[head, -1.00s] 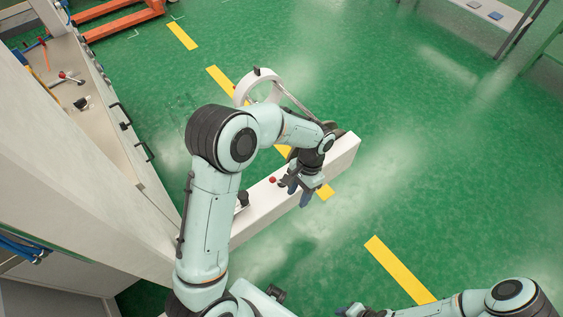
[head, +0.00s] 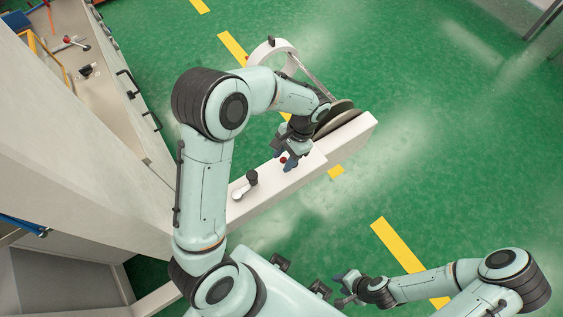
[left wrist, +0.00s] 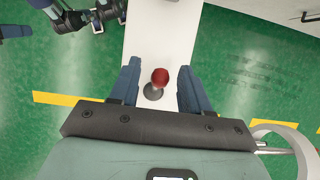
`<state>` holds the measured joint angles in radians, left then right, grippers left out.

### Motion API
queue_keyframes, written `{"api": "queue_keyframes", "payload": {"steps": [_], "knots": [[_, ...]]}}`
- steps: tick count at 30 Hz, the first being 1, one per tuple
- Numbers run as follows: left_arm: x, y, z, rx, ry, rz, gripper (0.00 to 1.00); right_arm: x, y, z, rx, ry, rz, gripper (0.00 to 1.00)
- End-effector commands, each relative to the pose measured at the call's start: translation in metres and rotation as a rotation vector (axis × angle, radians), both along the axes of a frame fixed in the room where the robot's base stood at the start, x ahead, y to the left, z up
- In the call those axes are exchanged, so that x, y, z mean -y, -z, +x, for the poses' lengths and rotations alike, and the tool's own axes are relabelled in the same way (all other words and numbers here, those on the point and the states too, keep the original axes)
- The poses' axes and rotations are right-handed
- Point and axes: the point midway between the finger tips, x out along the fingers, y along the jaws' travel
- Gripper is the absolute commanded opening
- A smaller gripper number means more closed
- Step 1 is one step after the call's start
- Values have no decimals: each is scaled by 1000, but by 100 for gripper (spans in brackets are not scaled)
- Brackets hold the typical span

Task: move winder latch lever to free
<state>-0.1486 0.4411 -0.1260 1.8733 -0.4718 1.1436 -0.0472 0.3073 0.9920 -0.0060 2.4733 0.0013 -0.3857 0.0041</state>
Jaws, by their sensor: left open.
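The latch lever with a red ball knob (head: 283,160) stands on a long white beam and also shows in the left wrist view (left wrist: 159,77), on a short stem with a grey base. My left gripper (head: 287,162) is open above the beam. In the left wrist view its two blue fingers (left wrist: 157,88) stand on either side of the red knob, with a gap on both sides. Contact is not visible. My right gripper (head: 341,288) is at the lower right, away from the lever, with its fingers apart and empty.
A black-knobbed handle (head: 252,178) stands on the same beam, nearer my body. A white ring (head: 270,55) and a round disc (head: 338,115) are at the beam's far end. A pale cabinet with a bench is at left. Green floor at right is clear.

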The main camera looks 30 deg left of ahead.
Motion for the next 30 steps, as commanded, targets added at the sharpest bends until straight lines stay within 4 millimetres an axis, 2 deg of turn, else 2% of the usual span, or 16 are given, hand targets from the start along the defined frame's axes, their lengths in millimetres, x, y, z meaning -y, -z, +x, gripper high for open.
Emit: {"api": "queue_keyframes", "payload": {"steps": [1,6,16,17,18,21,30], "knots": [[-1,8,-4,-3,0,0,47,0,2,-1,-1,0,0,38],[-3,21,-8,-1,0,0,47,0,3,-2,-2,-1,0,38],[-4,24,-9,1,0,0,47,0,3,-2,-2,0,0,38],[-4,24,-9,1,0,0,40,0,3,-2,-2,0,0,38],[-4,24,-9,1,0,0,27,0,3,-2,-2,0,0,38],[-4,23,-9,1,0,0,0,0,3,-2,-2,-1,0,38],[-3,22,-14,-15,0,6,0,0,2,-1,-2,0,-1,38]]}}
